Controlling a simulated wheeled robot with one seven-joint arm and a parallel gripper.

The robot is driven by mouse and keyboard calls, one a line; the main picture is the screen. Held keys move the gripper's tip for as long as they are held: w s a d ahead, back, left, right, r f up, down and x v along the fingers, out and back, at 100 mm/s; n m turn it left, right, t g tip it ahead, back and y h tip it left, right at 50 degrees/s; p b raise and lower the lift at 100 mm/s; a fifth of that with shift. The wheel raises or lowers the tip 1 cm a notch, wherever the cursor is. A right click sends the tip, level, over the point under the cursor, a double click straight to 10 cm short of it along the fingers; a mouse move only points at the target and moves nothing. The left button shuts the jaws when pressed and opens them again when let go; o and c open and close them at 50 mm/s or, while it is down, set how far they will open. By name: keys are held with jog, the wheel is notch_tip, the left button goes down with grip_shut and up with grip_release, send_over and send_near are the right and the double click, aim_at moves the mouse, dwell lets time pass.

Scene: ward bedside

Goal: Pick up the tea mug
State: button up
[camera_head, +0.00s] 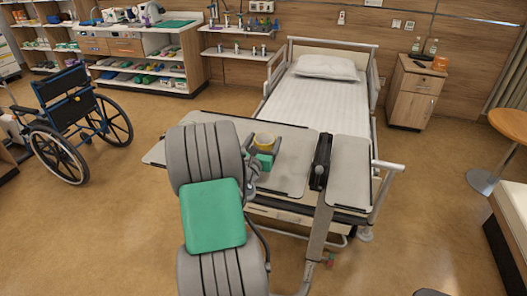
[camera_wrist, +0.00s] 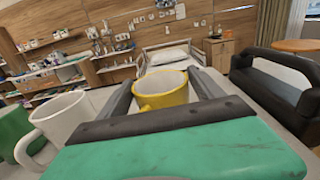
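A yellow mug (camera_wrist: 162,92) stands upright on the overbed table, straight ahead in the wrist view. My gripper (camera_wrist: 160,80) is open, with one finger at the left and one at the right of the yellow mug. I cannot tell whether the fingers touch it. The mug's lower part is hidden behind the gripper body. A white mug (camera_wrist: 62,120) with its handle toward the lower left stands left of my gripper. Which mug is the tea mug is not marked.
A green object (camera_wrist: 14,130) stands behind the white mug at the left edge. The overbed table (camera_head: 287,180) reaches across the bed (camera_head: 320,95). A dark bar-shaped object (camera_head: 321,160) lies on its right part. A wheelchair (camera_head: 75,110) stands at the left.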

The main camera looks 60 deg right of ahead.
jog(key=shift+r, duration=0.1)
jog(key=c, duration=1.3)
